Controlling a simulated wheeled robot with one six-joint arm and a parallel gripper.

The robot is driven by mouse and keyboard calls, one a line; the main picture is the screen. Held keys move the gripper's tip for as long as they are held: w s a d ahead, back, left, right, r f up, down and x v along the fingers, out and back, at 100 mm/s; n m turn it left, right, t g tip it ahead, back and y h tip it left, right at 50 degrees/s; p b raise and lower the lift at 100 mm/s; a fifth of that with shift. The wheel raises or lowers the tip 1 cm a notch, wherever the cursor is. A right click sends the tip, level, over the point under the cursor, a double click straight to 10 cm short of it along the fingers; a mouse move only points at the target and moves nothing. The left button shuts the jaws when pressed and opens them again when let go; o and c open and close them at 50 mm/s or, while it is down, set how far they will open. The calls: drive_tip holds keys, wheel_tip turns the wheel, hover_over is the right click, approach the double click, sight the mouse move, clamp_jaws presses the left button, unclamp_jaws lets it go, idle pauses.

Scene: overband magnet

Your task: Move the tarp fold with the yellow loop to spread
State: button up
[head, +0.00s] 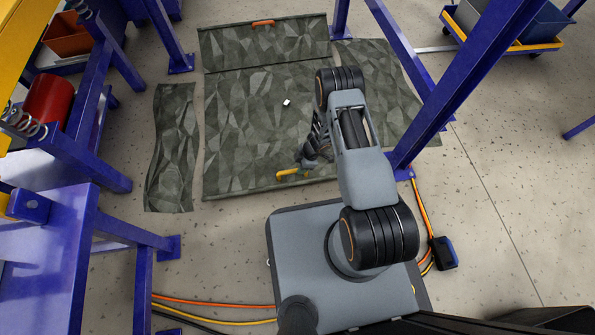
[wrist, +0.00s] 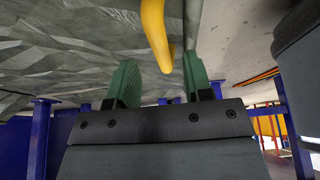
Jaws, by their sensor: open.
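The green-grey patterned tarp lies on the floor in several panels. The fold with the yellow loop is the large middle tarp panel (head: 245,120), lying flat. Its yellow loop (head: 290,173) is at the near edge, and it also shows in the wrist view (wrist: 155,35). My gripper (head: 303,163) is low over that edge, just beside the loop and partly hidden by my arm. In the wrist view its green fingers (wrist: 160,75) are apart, and the loop's end shows between their tips. I cannot tell whether they touch it. Nothing is held.
A far tarp panel (head: 262,48) has an orange loop (head: 263,23). Side panels lie left (head: 172,150) and right (head: 380,75). A small white object (head: 286,102) lies on the middle panel. Blue frame posts (head: 430,110) stand right and left. A red cylinder (head: 48,100) is left.

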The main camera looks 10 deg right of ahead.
drive_tip(key=shift+b+x, duration=0.6)
drive_tip(key=shift+x, duration=1.15)
clamp_jaws()
